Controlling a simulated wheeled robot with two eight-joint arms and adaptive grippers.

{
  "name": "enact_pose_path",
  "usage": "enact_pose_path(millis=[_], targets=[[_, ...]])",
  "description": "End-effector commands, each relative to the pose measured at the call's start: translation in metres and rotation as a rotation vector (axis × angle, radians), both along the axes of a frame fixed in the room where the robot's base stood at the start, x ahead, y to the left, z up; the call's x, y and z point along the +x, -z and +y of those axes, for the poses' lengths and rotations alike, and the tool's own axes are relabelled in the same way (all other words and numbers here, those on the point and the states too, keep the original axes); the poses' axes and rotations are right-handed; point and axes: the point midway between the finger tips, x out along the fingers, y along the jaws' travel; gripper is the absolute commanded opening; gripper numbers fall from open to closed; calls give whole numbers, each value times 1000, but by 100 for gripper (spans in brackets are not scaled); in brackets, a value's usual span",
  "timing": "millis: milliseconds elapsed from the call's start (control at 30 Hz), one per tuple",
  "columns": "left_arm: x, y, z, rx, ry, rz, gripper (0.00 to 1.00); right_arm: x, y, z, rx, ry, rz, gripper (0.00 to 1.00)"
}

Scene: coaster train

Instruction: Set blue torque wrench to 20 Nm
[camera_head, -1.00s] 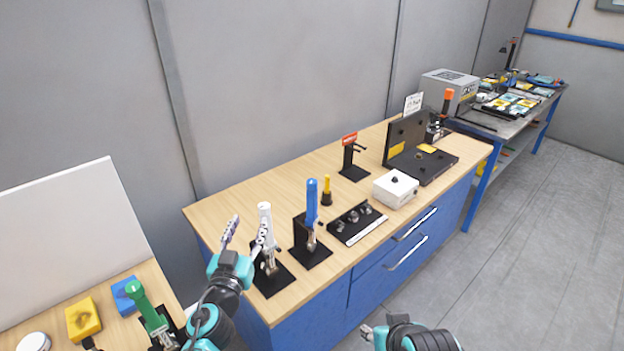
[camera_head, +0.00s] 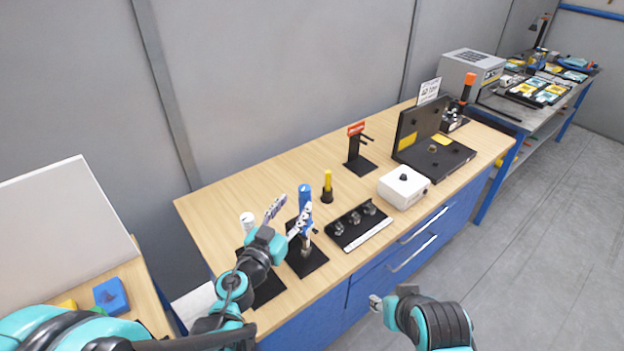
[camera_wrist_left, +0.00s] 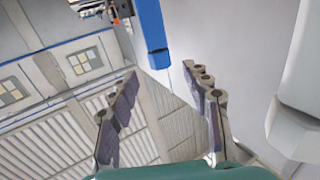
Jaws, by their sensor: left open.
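The blue torque wrench (camera_head: 304,196) stands upright in a black stand (camera_head: 309,262) on the wooden bench. My left gripper (camera_head: 292,206) is open, with one finger to the left of the wrench's blue handle and the other in front of it. In the left wrist view, the blue handle (camera_wrist_left: 152,28) lies beyond the open fingertips (camera_wrist_left: 160,72), between their directions. I cannot see contact, and the scale is too small to read. My right gripper (camera_head: 376,303) is low by the blue drawers; its jaws are too small to judge.
A white wrench (camera_head: 248,219) stands just left of the blue one, partly behind my left arm. A yellow-handled tool (camera_head: 327,186), a black strip with several metal parts (camera_head: 358,225), a white box (camera_head: 403,187) and an open black case (camera_head: 440,157) stand to the right.

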Motion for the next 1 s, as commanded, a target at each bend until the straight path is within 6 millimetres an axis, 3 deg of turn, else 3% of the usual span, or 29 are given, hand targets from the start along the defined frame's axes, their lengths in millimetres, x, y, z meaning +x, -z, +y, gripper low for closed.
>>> enact_pose_path(millis=[500, 867, 1000], targets=[[62, 0, -30, 0, 0, 0, 49, 0, 5, 0, 0, 0, 0, 40], [70, 0, -34, 0, -1, 0, 49, 0, 5, 0, 0, 0, 0, 40], [70, 0, -33, 0, -1, 0, 17, 0, 5, 0, 0, 0, 0, 40]])
